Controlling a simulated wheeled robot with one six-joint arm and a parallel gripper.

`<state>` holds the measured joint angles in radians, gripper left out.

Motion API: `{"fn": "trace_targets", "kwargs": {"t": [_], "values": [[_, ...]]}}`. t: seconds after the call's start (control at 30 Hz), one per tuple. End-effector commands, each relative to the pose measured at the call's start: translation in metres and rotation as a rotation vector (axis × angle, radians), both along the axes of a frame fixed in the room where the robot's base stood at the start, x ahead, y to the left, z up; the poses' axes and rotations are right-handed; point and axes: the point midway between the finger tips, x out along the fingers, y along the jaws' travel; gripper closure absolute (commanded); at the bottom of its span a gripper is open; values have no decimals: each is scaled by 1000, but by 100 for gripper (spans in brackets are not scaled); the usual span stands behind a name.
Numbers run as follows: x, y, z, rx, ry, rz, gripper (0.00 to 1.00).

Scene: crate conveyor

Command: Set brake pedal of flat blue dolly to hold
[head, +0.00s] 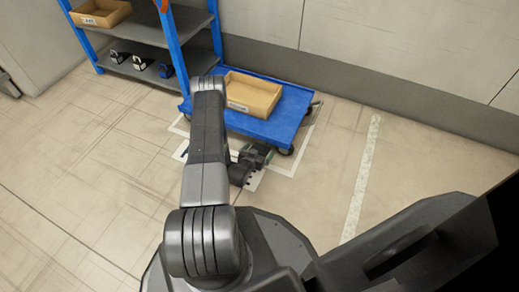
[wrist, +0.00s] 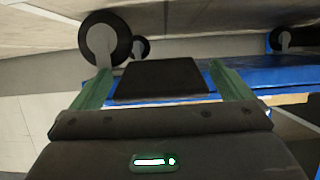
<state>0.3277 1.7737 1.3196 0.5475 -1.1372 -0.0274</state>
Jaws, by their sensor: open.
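The flat blue dolly (head: 284,126) stands on the floor beside the shelf, with a cardboard box on its deck. My gripper (head: 262,153) is low at the dolly's near edge, its green fingers apart. In the wrist view the open fingers (wrist: 160,70) point toward the dolly's blue edge (wrist: 270,76). A dark flat plate (wrist: 160,80), which looks like the brake pedal, shows between the fingers, with no visible grip on it. Whether they touch, and the pedal's setting, I cannot tell. In the head view my arm and gripper hide that area.
Dolly wheels (wrist: 105,40) show close beyond the fingers in the wrist view. The cardboard box (head: 236,107) sits on the deck. A blue-framed shelf (head: 185,68) stands at the left, a wall (head: 400,70) behind. The floor right of the dolly is clear, with a white line (head: 362,175).

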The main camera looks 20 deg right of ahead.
Motion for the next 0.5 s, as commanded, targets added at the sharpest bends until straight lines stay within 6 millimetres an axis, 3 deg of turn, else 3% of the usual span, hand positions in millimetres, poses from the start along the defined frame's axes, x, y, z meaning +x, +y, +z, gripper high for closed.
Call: {"fn": "trace_targets", "kwargs": {"t": [0.17, 0.4, 0.5], "values": [[0, 0, 0, 0, 0, 0, 3], [0, 0, 0, 0, 0, 0, 50], [0, 0, 0, 0, 0, 0, 64]]}}
